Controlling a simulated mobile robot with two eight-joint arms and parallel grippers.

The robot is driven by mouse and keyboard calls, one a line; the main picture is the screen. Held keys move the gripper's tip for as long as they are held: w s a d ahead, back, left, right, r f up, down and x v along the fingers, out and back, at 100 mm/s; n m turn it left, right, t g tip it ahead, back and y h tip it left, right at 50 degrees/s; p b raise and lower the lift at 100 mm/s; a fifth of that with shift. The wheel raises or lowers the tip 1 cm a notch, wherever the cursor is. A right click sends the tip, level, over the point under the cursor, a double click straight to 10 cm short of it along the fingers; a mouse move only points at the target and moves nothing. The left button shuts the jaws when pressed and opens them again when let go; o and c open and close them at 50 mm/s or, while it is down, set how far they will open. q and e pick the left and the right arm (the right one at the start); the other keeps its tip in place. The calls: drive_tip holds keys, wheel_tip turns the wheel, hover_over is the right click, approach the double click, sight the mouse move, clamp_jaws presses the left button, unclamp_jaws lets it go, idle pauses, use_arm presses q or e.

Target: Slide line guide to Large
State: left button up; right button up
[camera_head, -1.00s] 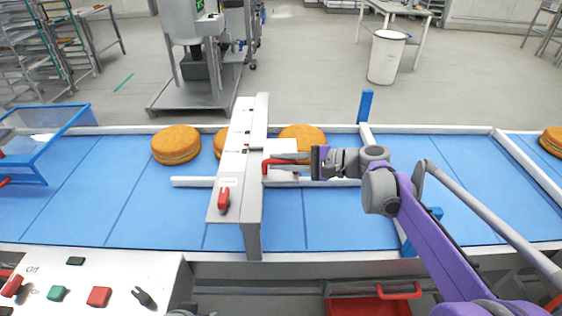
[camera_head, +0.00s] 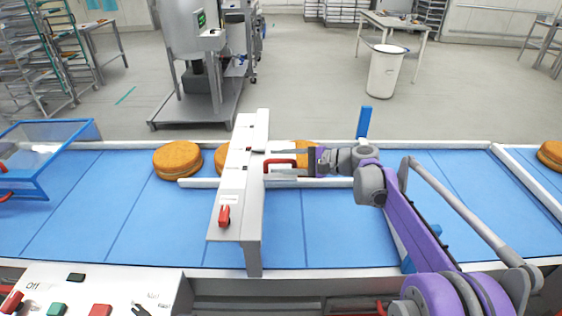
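The line guide is a pale rail (camera_head: 330,183) running along the blue conveyor, passing under a grey crossbeam (camera_head: 243,180). A red handle (camera_head: 279,162) sticks out on the beam's right side. My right gripper (camera_head: 278,161) comes in from the right, with its fingers apart, one on the far side and one on the near side of the handle. I cannot tell whether they touch it. A red knob (camera_head: 224,215) sits on the beam's near end. Small labels on the beam are too small to read. My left gripper is out of view.
Filled rounds lie along the belt's far side: one at left (camera_head: 177,160), one partly behind the beam, one behind my gripper, one at far right (camera_head: 551,154). A blue post (camera_head: 364,122) stands at the far edge. A control panel (camera_head: 90,290) is at lower left.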

drive_tip(key=v, duration=1)
drive_tip(key=shift+s+d+b, duration=0.15)
drive_tip(key=shift+d+b, duration=0.2)
drive_tip(key=shift+b, duration=0.1)
drive_tip(key=shift+r, duration=0.15)
drive_tip(key=s+d+f+n+h, duration=0.2)
drive_tip(key=s+f+h, duration=0.3)
drive_tip(key=s, duration=0.6)
drive_tip(key=s+d+f+n+h, duration=0.3)
drive_tip(key=s+f+n+h, duration=0.1)
drive_tip(key=s+f, duration=0.5)
drive_tip(key=s+d+f+n+h, duration=0.2)
drive_tip(key=s+f+h, duration=0.4)
drive_tip(key=s, duration=0.7)
drive_tip(key=shift+s+d+f+n+t, duration=0.25)
drive_tip(key=shift+f+n+t, duration=0.15)
drive_tip(key=shift+f+n, duration=0.4)
drive_tip(key=shift+r, duration=0.1)
